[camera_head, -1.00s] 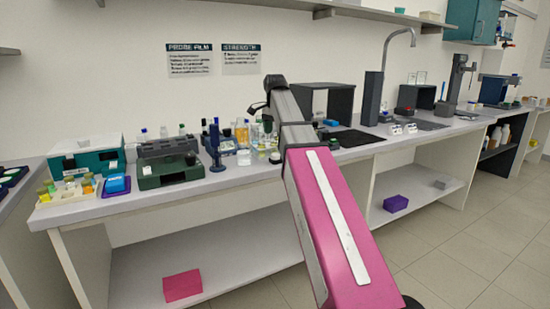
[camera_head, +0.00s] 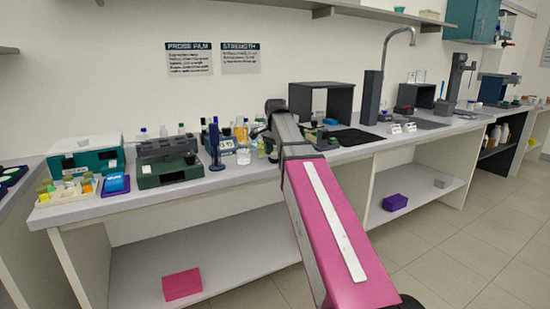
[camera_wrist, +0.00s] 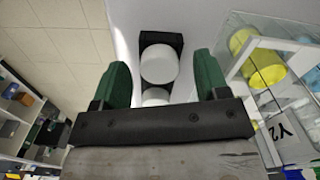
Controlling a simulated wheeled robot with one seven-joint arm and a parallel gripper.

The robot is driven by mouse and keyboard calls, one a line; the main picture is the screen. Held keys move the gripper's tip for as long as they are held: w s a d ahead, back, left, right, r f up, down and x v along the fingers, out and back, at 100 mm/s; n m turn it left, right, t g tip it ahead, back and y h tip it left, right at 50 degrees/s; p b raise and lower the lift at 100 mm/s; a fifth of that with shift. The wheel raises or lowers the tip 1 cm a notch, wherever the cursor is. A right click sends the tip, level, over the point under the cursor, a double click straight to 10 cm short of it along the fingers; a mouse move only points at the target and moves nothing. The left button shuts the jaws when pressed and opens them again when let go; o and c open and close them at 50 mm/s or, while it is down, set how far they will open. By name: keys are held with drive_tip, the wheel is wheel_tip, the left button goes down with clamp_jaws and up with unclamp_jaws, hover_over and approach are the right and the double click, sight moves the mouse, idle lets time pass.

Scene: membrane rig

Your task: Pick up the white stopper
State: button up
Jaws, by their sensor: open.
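In the wrist view, a round white stopper (camera_wrist: 159,64) shows its pale top beside a black block (camera_wrist: 176,42). A second white round shape (camera_wrist: 155,97) lies nearer my palm, partly cut off by the gripper body. My gripper (camera_wrist: 160,78) has two green fingers, spread apart on either side of these white shapes, with a gap to each side and nothing gripped. I cannot tell the height between fingertips and stopper. In the head view the fingers and the stopper are not clear, as my arm covers that part of the bench.
A clear rack with yellow-capped items (camera_wrist: 262,65) stands close to the right finger. A black open box (camera_head: 322,100) stands behind.

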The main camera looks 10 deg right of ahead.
drive_tip(key=c, duration=0.9)
drive_tip(key=shift+r, duration=0.1)
